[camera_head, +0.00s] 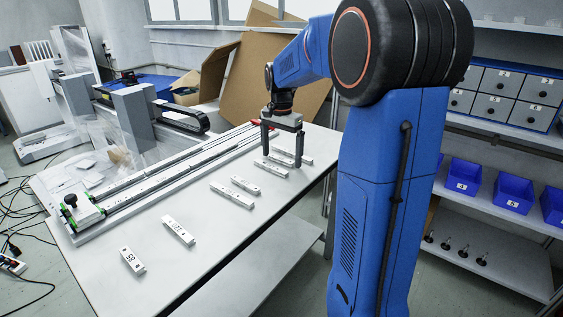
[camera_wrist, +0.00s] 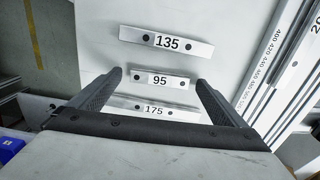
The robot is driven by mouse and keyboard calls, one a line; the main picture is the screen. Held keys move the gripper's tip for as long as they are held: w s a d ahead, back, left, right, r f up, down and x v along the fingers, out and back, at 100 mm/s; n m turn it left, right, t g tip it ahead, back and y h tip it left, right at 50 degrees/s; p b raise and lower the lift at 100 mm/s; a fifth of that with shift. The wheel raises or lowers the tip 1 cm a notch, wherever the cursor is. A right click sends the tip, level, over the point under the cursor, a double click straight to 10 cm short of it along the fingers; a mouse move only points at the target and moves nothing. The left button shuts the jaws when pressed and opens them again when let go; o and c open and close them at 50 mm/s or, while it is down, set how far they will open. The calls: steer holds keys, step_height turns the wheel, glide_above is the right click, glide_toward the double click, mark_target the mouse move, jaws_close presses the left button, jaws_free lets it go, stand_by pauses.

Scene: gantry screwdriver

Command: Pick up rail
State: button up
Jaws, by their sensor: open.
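Several pale rails lie on the white table. In the wrist view they are the rail marked 135 (camera_wrist: 200,48), the rail marked 95 (camera_wrist: 180,82) and the rail marked 175 (camera_wrist: 185,113). My gripper (camera_head: 282,157) is open and empty, pointing down over the far group of rails in the head view; it also shows in the wrist view (camera_wrist: 158,78). There, the rail marked 95 appears between its fingertips, with one finger beyond each end. The rail marked 175 is partly behind the fingers. Contact and exact height cannot be told.
Two nearer rails (camera_head: 178,230) (camera_head: 132,260) lie at the table's front. A long linear track (camera_head: 150,180) runs along the table's left side. A cardboard box (camera_head: 245,75) stands behind. Shelves with blue bins (camera_head: 463,176) are at right. The table (camera_head: 215,255) is clear between rails.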

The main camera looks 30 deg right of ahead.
steer(key=shift+f, duration=0.15)
steer(key=c, duration=1.3)
